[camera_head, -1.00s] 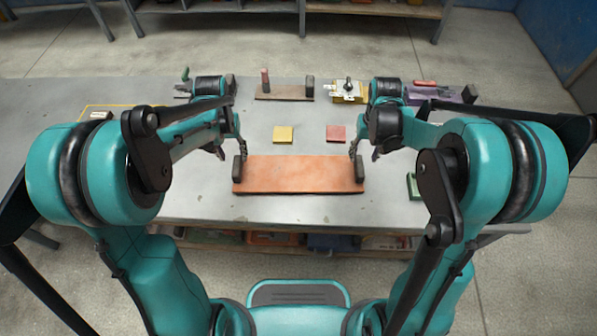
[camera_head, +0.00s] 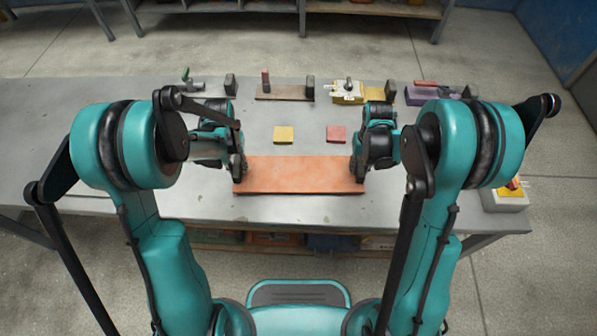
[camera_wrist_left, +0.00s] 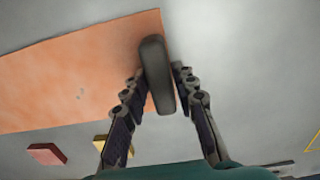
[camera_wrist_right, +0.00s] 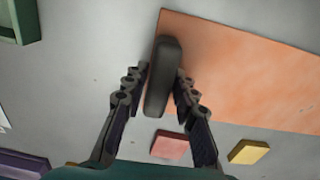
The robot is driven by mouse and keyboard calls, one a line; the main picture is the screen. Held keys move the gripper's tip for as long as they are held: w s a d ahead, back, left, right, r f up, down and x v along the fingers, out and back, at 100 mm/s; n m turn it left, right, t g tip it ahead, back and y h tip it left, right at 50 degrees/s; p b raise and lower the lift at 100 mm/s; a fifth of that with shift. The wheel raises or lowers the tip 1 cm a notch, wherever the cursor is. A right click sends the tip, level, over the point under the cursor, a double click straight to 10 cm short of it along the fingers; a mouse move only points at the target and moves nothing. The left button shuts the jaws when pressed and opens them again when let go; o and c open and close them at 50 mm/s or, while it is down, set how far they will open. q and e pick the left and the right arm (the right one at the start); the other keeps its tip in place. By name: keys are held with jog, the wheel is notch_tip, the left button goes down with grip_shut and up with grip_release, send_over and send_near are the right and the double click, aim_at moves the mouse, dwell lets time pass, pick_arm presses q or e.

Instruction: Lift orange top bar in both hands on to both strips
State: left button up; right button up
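The orange top bar (camera_head: 300,175) lies flat on the grey table, with an upright dark grip at each end. My left gripper (camera_head: 240,170) is at its left end; in the left wrist view its fingers (camera_wrist_left: 160,70) flank the left dark grip (camera_wrist_left: 157,78). My right gripper (camera_head: 359,168) is at its right end, fingers (camera_wrist_right: 161,72) either side of the right dark grip (camera_wrist_right: 163,80). Whether the fingers press on the grips is unclear. A yellow block (camera_head: 284,134) and a red block (camera_head: 336,133) lie behind the bar. I cannot identify the strips.
At the table's back are a brown board with posts (camera_head: 284,92), a yellow clamp piece (camera_head: 347,93) and a purple piece (camera_head: 428,96). A box with a red-and-yellow switch (camera_head: 507,192) is at the right. The tabletop between bar and back row is mostly clear.

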pick_arm(q)
grip_shut()
pick_arm(e)
grip_shut()
pick_arm(q)
jog(key=shift+r, duration=0.1)
